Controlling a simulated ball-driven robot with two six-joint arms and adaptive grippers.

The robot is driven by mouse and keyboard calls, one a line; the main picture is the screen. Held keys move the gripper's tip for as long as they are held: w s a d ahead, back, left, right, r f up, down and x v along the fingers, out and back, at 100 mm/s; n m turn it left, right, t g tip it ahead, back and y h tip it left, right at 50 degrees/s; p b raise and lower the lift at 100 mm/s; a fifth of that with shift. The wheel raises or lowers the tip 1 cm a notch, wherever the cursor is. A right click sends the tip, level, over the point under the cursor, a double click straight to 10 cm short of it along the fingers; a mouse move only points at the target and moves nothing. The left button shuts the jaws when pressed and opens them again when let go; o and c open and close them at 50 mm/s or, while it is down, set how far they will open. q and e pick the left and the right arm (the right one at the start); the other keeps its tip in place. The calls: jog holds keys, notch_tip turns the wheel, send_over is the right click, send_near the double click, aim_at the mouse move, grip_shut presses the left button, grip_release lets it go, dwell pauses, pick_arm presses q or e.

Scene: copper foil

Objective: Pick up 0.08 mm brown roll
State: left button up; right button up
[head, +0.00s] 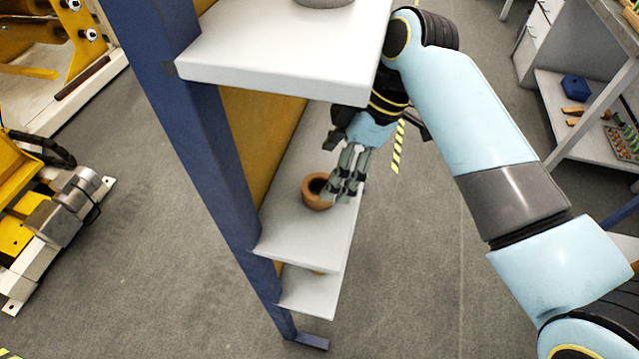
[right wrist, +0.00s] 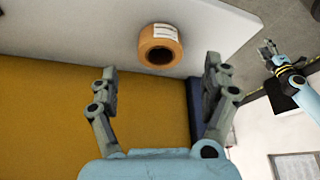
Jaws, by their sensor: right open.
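The brown roll (head: 316,192) sits on the middle white shelf (head: 290,236) in the head view, with its dark hollow core showing. The right wrist view shows the roll (right wrist: 160,46) with a white label on its side, beyond and between my fingertips. My right gripper (head: 345,190) reaches over the shelf beside the roll, and its fingers partly cover the roll in the head view. In the right wrist view my right gripper (right wrist: 162,85) is open, with nothing between its fingers. My left gripper is not in the head view.
A white upper shelf (head: 280,45) hangs above my right gripper, with a grey object (head: 323,2) on it. A blue post (head: 215,150) and a yellow panel (head: 258,130) border the shelves. A lower shelf (head: 312,292) lies below. A workbench (head: 575,120) stands at the right.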

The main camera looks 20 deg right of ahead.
aim_at(319, 191)
jog(key=x, duration=0.5)
jog(key=shift+w+a, duration=0.1)
jog(key=shift+a, duration=0.25)
jog(key=shift+c, duration=0.4)
jog(key=c, duration=1.2)
